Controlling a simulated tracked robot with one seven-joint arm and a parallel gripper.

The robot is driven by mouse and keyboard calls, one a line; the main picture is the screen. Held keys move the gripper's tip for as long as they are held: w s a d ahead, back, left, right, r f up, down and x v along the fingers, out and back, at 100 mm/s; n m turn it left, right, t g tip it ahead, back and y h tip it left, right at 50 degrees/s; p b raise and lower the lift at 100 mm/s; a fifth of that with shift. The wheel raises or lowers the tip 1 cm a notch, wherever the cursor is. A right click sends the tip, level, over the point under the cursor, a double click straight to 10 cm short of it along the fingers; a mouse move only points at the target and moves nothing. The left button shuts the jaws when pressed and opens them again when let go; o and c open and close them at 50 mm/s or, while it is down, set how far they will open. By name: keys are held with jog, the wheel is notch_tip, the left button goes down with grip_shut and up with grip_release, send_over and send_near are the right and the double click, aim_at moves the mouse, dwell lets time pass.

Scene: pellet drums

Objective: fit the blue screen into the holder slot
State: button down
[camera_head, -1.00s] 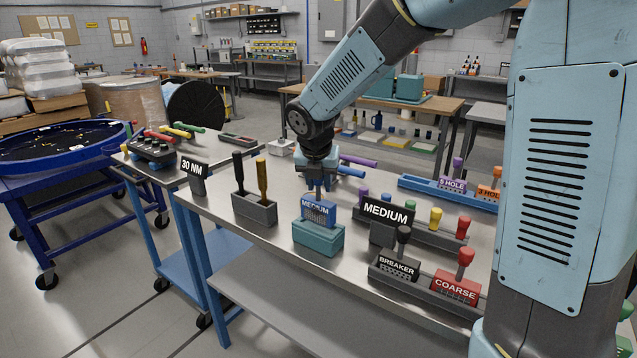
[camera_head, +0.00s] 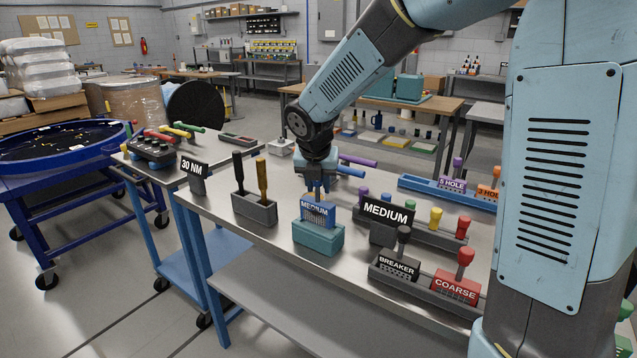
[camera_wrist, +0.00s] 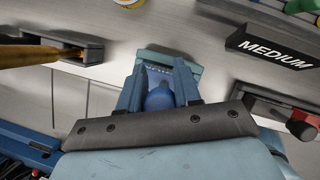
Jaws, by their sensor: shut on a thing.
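The blue screen (camera_head: 317,214), labelled MEDIUM, stands upright at the top of the teal holder (camera_head: 318,239) on the steel table. Its lower edge meets the holder's top in the head view; how deep it sits in the slot I cannot tell. My gripper (camera_head: 318,190) is above it, pointing down, shut on the screen's handle. The slot itself is hidden.
A grey block with two upright tools (camera_head: 255,207) stands to the left. The black MEDIUM sign (camera_head: 386,212) and a rack of coloured handles are to the right. BREAKER (camera_head: 398,267) and COARSE (camera_head: 456,287) screens stand at front right. Bare table lies before the holder.

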jog(key=shift+f, duration=0.85)
jog(key=c, duration=0.7)
grip_release()
jog(key=v, duration=1.3)
jog(key=shift+s+r, duration=0.15)
jog(key=shift+r, duration=0.15)
jog(key=s+d+m, duration=0.9)
jog(key=s+m, duration=0.2)
jog(key=m, duration=0.5)
jog(key=s+d+m+t+y, duration=0.1)
jog(key=s+d+m, duration=0.9)
jog(key=m, duration=0.7)
jog(key=shift+s+d+f, duration=0.3)
jog(key=shift+s+f, duration=0.05)
jog(key=shift+s, duration=0.05)
